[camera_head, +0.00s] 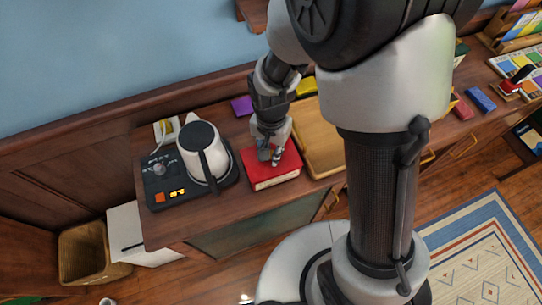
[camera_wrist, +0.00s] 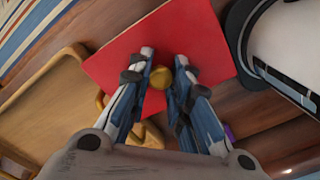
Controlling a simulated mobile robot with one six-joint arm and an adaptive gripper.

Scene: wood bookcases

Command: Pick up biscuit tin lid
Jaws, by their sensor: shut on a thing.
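The biscuit tin lid (camera_head: 289,161) is a flat red square on the wooden cabinet top, with a pale band along its front side below it. In the wrist view the red lid (camera_wrist: 120,62) fills the upper middle and has a round gold knob (camera_wrist: 161,77). My gripper (camera_head: 270,154) points down over the lid. In the wrist view my gripper (camera_wrist: 164,58) has its two fingers on either side of the knob, shut on it. I cannot tell whether the lid is raised. In the head view the fingers hide the knob.
A white kettle (camera_head: 203,150) with a black handle stands on a dark base close left of the lid. A wooden tray (camera_head: 318,140) lies close to its right. A purple block (camera_head: 242,106) lies behind. Coloured blocks and books stand farther right.

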